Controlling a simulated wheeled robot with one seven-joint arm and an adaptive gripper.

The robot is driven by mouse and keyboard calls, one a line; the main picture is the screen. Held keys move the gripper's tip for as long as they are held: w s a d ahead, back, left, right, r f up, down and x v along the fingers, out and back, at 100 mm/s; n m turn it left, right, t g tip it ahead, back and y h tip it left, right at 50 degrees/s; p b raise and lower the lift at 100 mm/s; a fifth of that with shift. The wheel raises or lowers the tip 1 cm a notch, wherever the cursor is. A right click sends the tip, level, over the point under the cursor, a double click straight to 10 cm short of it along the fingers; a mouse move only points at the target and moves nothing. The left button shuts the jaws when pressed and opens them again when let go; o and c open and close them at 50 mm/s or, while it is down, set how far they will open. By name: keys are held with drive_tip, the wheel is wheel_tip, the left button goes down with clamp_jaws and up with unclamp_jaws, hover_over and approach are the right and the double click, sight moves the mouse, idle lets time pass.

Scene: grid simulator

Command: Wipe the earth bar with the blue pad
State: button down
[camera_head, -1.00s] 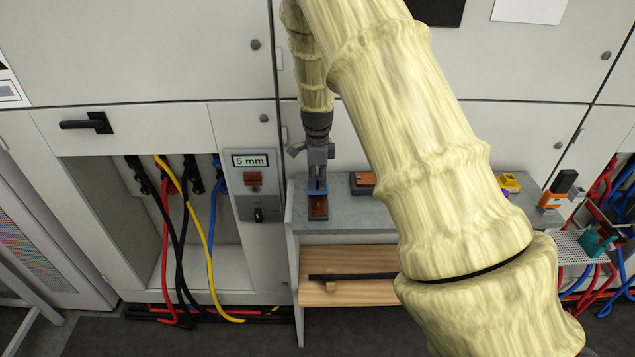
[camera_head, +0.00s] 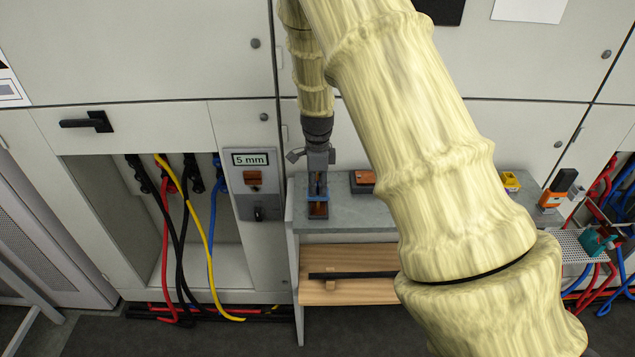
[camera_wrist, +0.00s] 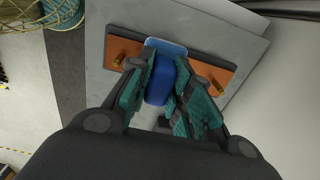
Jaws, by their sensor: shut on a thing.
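My gripper (camera_head: 318,190) points down over the left end of the grey bench. It is shut on the raised blue grip of the blue pad (camera_wrist: 160,80), between its two fingers in the wrist view (camera_wrist: 158,92). The pad's lighter blue plate (camera_wrist: 168,45) lies across the middle of a copper-coloured bar (camera_wrist: 122,50), which has a brass stud near each end. The pad appears to rest on this bar, but the contact face is hidden. The bar also shows below the pad in the head view (camera_head: 318,211).
A second copper-topped block (camera_head: 362,178) sits to the right on the bench (camera_head: 345,222), partly behind my arm. A yellow item (camera_head: 511,181) and an orange-black device (camera_head: 556,192) stand farther right. A wooden shelf with a black rod (camera_head: 350,275) lies below.

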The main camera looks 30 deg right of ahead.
drive_tip(key=shift+w+d, duration=0.4)
drive_tip(key=shift+w, duration=0.25)
drive_tip(key=shift+w, duration=0.1)
drive_tip(key=shift+w+d, duration=0.45)
drive_tip(key=shift+w, duration=0.2)
wheel_tip(320, 180, up, 9)
idle(0.9)
wheel_tip(320, 180, up, 8)
idle(1.1)
idle(0.4)
